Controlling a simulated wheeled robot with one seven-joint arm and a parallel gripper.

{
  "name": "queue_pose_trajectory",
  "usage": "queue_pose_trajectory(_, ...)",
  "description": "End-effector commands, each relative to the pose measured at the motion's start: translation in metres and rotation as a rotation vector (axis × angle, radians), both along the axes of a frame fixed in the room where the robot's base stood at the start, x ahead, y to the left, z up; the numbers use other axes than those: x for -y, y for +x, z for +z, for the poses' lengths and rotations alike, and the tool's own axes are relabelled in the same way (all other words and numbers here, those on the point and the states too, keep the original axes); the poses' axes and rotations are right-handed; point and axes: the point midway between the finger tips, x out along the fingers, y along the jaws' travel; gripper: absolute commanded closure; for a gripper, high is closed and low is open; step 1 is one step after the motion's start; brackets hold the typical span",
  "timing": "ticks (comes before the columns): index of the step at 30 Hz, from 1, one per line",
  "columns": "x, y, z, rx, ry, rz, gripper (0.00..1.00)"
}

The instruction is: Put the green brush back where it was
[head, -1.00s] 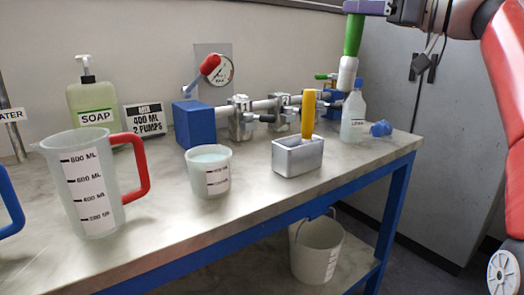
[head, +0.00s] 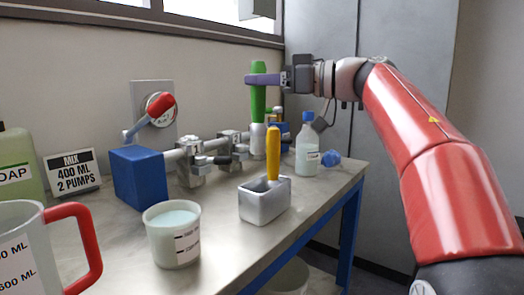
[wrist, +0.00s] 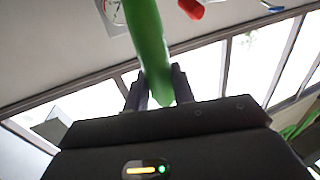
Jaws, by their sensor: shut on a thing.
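The green brush (head: 258,98) hangs upright in my gripper (head: 262,79), its pale head pointing down. In the head view the head overlaps the pipework, left of the bottle; I cannot tell whether it touches anything. My gripper is shut on the green handle. The wrist view shows the handle (wrist: 149,45) between the two fingers (wrist: 158,90). A yellow-handled brush (head: 273,152) stands in a metal tin (head: 265,208) on the bench, nearer the camera.
A beaker (head: 173,238), a jug (head: 40,255) and a blue-capped bottle (head: 307,148) stand on the bench. A blue piece (head: 331,158) lies near its right edge.

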Motion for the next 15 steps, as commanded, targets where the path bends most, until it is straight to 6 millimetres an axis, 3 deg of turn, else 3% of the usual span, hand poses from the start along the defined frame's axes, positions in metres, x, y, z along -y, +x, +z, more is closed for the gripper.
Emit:
queue_pose_trajectory(9, 0.000, 0.000, -0.077, -0.002, 0.001, 0.000, 1.00)
queue_pose_trajectory(15, 0.000, 0.000, -0.100, 0.000, 0.001, 0.000, 1.00)
